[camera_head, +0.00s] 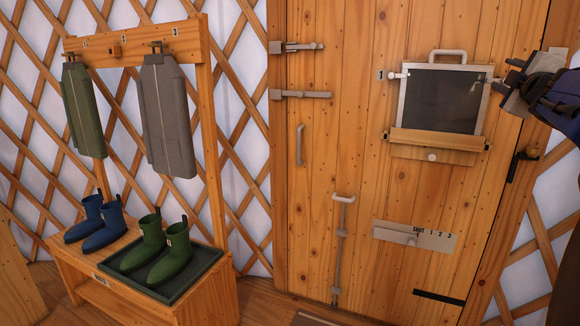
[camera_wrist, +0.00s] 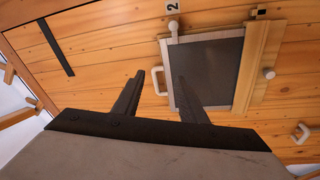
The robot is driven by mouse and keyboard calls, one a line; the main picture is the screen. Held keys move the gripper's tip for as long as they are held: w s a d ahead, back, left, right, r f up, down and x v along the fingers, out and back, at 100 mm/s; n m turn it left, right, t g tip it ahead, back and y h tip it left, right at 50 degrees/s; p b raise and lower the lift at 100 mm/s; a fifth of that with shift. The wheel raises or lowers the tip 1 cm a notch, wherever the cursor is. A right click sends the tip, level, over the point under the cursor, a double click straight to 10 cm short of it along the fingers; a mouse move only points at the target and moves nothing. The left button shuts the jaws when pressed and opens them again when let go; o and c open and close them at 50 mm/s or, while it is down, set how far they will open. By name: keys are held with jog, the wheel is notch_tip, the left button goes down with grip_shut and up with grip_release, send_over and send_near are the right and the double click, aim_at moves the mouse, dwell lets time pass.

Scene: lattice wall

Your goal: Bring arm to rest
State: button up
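My gripper (camera_head: 511,89) is at the upper right in the head view, in front of the right side of the wooden door (camera_head: 340,140). It is near the right edge of a dark panel (camera_head: 442,100) with a pale frame. Whether it touches the frame cannot be told from the head view. In the wrist view my gripper (camera_wrist: 160,88) has its two dark fingers spread apart with nothing between them. The dark panel (camera_wrist: 208,65) lies beyond the right finger. My arm reaches in from the right edge.
A slotted plate marked SHUT 1 2 3 (camera_head: 415,236) and a vertical bolt (camera_head: 340,245) are on the door. At left, a rack (camera_head: 205,100) holds a green coat (camera_head: 83,110) and a grey coat (camera_head: 168,115). Blue boots (camera_head: 97,222) and green boots (camera_head: 160,250) stand on the bench below.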

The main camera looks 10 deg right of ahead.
jog(key=s+a+f+m+g+y, duration=0.1)
jog(key=s+a+f+m+g, duration=0.15)
jog(key=a+f, duration=0.5)
jog(key=s+a+f+m+g+y, duration=0.1)
jog(key=s+a+f+m+g, duration=0.3)
jog(key=f, duration=0.6)
jog(key=a+f+m+g+y, duration=0.1)
jog(key=a+f+m, duration=0.1)
jog(key=a+f, duration=0.65)
jog(key=s+a+f+g+y, duration=0.2)
jog(key=s+a+f+y, duration=0.1)
jog(key=s+a+f, duration=0.4)
jog(key=s+a+f+g+y, duration=0.3)
jog(key=s+a+f, duration=0.5)
jog(key=f, duration=0.5)
jog(key=shift+a, duration=0.75)
